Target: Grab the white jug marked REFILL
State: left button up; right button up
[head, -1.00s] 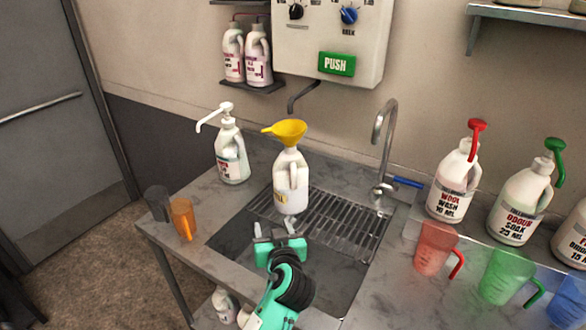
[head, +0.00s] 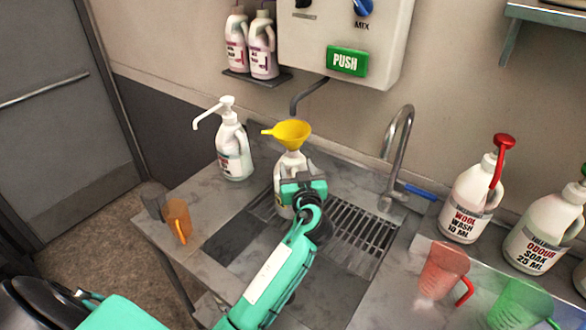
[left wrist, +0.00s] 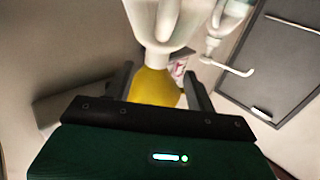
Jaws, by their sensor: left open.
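The white jug (head: 289,165) stands upright by the sink's grate, with a yellow funnel (head: 291,133) in its mouth. Its label is almost wholly hidden behind my gripper, so I cannot read REFILL. My left gripper (head: 303,188) is at the jug's front, its fingertips hidden in the head view. In the left wrist view, which is upside down, the jug (left wrist: 160,30) is at the top, with the funnel (left wrist: 155,88) below it, between the open fingers (left wrist: 155,82). I cannot tell whether they touch the jug. My right gripper is not in view.
A white pump bottle (head: 233,150) stands left of the jug. An orange cup (head: 178,220) sits at the counter's left edge. The tap (head: 397,150) rises right of the sink. Dosing bottles (head: 466,200) and a red measuring jug (head: 444,270) occupy the right counter.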

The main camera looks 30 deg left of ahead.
aim_at(294, 154)
pick_arm(q)
jog(key=shift+w+a+r+p, duration=0.25)
jog(key=shift+w+a+p, duration=0.15)
jog(key=shift+w, duration=0.1)
jog(key=shift+w+a+r+p, duration=0.25)
jog(key=shift+w+p, duration=0.15)
jog(key=shift+w, duration=0.1)
jog(key=p+x, duration=0.2)
jog(key=x, duration=0.1)
jog(key=shift+w+r, duration=0.1)
jog(key=shift+w+a, duration=0.3)
jog(key=shift+w, duration=0.1)
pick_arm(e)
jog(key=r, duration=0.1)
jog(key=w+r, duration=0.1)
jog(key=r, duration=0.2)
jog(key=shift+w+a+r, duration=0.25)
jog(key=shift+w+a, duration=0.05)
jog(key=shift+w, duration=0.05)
pick_arm(q)
jog(key=shift+c, duration=0.5)
grip_shut()
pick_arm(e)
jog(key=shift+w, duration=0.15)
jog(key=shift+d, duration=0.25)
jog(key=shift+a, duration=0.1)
